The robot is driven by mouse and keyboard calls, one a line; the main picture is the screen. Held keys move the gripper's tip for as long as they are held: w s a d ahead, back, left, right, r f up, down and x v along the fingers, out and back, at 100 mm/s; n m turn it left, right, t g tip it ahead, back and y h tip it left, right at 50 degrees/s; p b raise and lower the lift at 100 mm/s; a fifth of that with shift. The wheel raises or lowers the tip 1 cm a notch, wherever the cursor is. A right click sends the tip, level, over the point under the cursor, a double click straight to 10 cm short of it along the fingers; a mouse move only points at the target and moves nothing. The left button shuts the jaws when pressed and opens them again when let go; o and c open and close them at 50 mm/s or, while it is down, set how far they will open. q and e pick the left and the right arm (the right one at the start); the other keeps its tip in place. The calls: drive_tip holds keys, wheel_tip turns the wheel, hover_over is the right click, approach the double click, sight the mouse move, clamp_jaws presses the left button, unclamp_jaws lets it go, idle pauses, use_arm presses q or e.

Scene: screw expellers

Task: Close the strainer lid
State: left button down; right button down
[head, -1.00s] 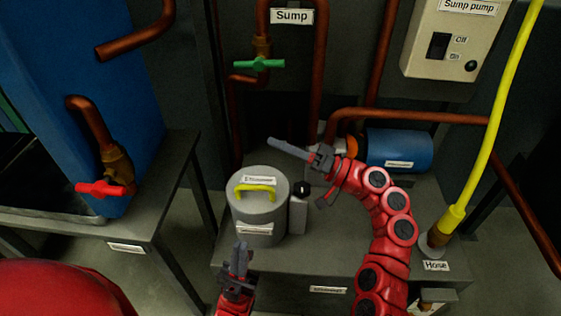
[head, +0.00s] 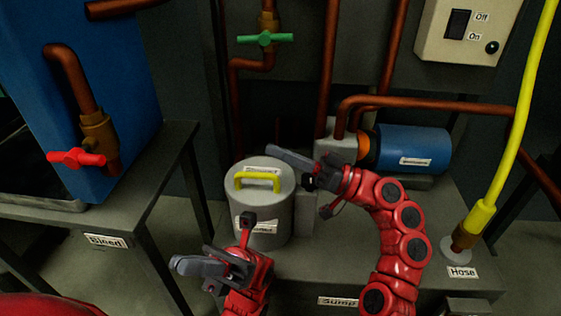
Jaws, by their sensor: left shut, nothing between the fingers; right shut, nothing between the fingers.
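The strainer (head: 276,216) is a grey cylinder with labels, standing on a grey bench. Its round lid (head: 282,170) with a yellow handle (head: 258,179) lies flat on top. My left gripper (head: 182,264) is shut and empty, in front and to the left of the strainer. Its wrist covers part of the strainer's lower front. My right gripper (head: 275,153) is shut and empty, beside and just behind the lid's right edge. It appears apart from the handle. The black knob at the strainer's right side is hidden behind my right gripper.
A blue pump motor (head: 412,150) stands behind my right arm. A yellow hose (head: 507,150) rises at the right. A green valve (head: 265,39) is on the back pipe. A blue tank (head: 118,60) with a red valve (head: 78,158) stands at the left.

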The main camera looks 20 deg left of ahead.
drive_tip(key=shift+w+d+f+n+b, duration=0.4)
drive_tip(key=shift+n+b, duration=0.2)
drive_tip(key=shift+b, duration=0.3)
use_arm(q)
drive_tip(key=s+a+m+t+y, duration=0.3)
drive_tip(key=s+m+t+y, duration=0.1)
drive_tip(key=s+t+y, duration=0.1)
drive_tip(key=shift+s+a+r+t, duration=0.3)
drive_tip(key=shift+s+r+t, duration=0.15)
drive_tip(key=shift+t, duration=0.45)
use_arm(e)
drive_tip(key=shift+s+r, duration=0.1)
drive_tip(key=shift+s, duration=0.05)
